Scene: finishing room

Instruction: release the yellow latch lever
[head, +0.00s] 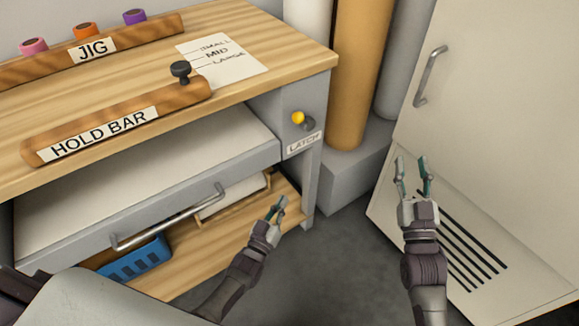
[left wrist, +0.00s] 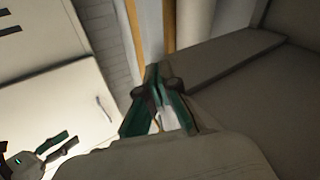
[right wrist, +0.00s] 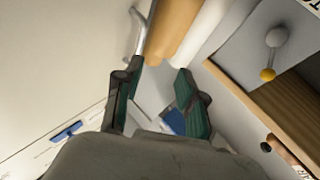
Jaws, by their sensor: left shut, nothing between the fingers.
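The yellow latch lever (head: 298,117) sits on the grey workbench corner post above the LATCH label (head: 304,142). Its yellow knob lies left of a dark grey round part in the head view. The lever also shows in the right wrist view (right wrist: 267,74), at the upper right. My left gripper (head: 279,205) is shut and empty, below the latch and in front of the lower shelf. It also shows in the left wrist view (left wrist: 163,80). My right gripper (head: 412,164) is open and empty, to the right of the latch and apart from it, before the white cabinet.
A drawer with a metal bar handle (head: 170,219) is under the benchtop. The HOLD BAR (head: 180,101) with its black knob lies on top. A blue bin (head: 133,262) is on the lower shelf. Tall rolls (head: 358,75) and a white cabinet door (head: 500,110) stand at right.

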